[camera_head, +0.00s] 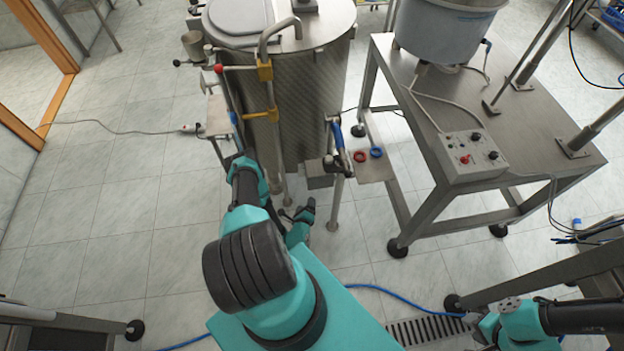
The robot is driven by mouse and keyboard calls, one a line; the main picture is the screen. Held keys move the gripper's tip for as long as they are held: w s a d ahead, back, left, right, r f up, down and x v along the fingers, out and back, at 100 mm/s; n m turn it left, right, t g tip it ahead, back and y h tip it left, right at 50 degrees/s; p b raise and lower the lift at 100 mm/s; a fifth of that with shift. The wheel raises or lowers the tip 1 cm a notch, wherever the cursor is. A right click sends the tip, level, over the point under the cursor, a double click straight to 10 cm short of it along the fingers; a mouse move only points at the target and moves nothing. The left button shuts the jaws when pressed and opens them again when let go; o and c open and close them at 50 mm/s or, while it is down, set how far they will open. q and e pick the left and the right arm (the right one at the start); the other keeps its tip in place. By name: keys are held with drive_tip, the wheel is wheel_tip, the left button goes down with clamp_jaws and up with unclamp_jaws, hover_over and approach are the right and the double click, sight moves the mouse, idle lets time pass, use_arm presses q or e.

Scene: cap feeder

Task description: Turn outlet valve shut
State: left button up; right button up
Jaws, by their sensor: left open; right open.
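A steel tank (305,100) stands at the top centre. A valve with a blue lever handle (337,136) and a dark body (338,165) sits at the tank's lower right side; it looks like the outlet valve. The lever stands roughly upright in the picture. My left gripper (291,212) is low in front of the tank, left of and apart from this valve. It is open, small and partly hidden by my own arm. My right gripper (474,322) is open at the bottom right, far from the valve.
A small shelf (378,174) beside the valve holds a red ring (360,156) and a blue ring (376,152). A steel table (530,120) with a control box (460,158) stands right. Yellow-fitted piping (265,72) runs down the tank's left. Floor at left is mostly clear.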

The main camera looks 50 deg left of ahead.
use_arm(q)
drive_tip(key=shift+w, duration=0.1)
drive_tip(key=x, duration=1.7)
drive_tip(key=shift+a+f, duration=0.1)
drive_tip(key=c, duration=0.9)
